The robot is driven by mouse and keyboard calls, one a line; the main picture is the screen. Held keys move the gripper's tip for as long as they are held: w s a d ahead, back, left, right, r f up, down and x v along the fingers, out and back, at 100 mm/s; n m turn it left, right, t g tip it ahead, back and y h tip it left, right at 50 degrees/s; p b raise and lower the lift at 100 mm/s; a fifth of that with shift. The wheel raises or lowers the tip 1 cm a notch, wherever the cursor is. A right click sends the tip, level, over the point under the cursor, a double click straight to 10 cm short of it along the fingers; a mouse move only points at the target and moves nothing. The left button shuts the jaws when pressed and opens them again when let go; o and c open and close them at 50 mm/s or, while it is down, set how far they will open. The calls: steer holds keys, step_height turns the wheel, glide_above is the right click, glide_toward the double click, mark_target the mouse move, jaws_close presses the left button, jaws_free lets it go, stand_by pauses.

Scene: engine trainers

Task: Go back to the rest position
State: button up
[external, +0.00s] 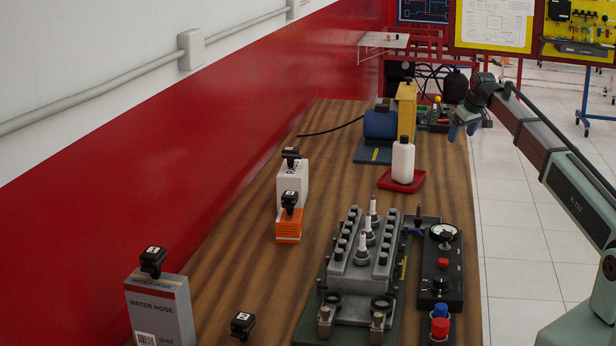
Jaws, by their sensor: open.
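My gripper (462,132) is in the upper right of the external view, at the end of my arm, which reaches in from the right edge. Its fingers point down and hold nothing. It hangs high near the right edge of the wooden bench (240,228), right of the white bottle (403,160). No contact with any object shows. The gap between its fingers is small in this view.
The white bottle stands upright on a red tray (416,184). A grey engine block (362,268) and a black gauge panel (441,275) fill the front right. Boxes with black caps (158,308) stand at left. A blue motor (380,124) is at the back. Tiled floor lies right.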

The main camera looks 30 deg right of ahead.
steer(key=s+d+f, duration=0.7)
steer(key=d+f, duration=0.1)
steer(key=f, duration=0.3)
steer(key=s+a+f+g, duration=0.1)
steer(key=s+a+f, duration=0.25)
steer(key=f, duration=0.45)
steer(key=s+a+f+g+y, duration=0.1)
steer(key=s+a+f, duration=0.25)
steer(key=f, duration=0.55)
steer(key=s+a+f+g, duration=0.25)
steer(key=s+f, duration=0.25)
steer(key=f, duration=0.3)
steer(key=s+a+f+g+y, duration=0.1)
steer(key=s+a+f+g, duration=0.2)
steer(key=s+a+f, duration=1.35)
steer(key=s+a+f+g, duration=0.1)
steer(key=s+a+f, duration=0.1)
steer(key=s, duration=0.5)
steer(key=s+a+f+g, duration=0.2)
steer(key=s+a, duration=0.1)
steer(key=s, duration=0.5)
steer(key=s+a+f+g, duration=0.1)
steer(key=s+a+f, duration=0.1)
steer(key=s, duration=0.6)
steer(key=shift+s+a, duration=0.2)
steer(key=shift+a, duration=0.05)
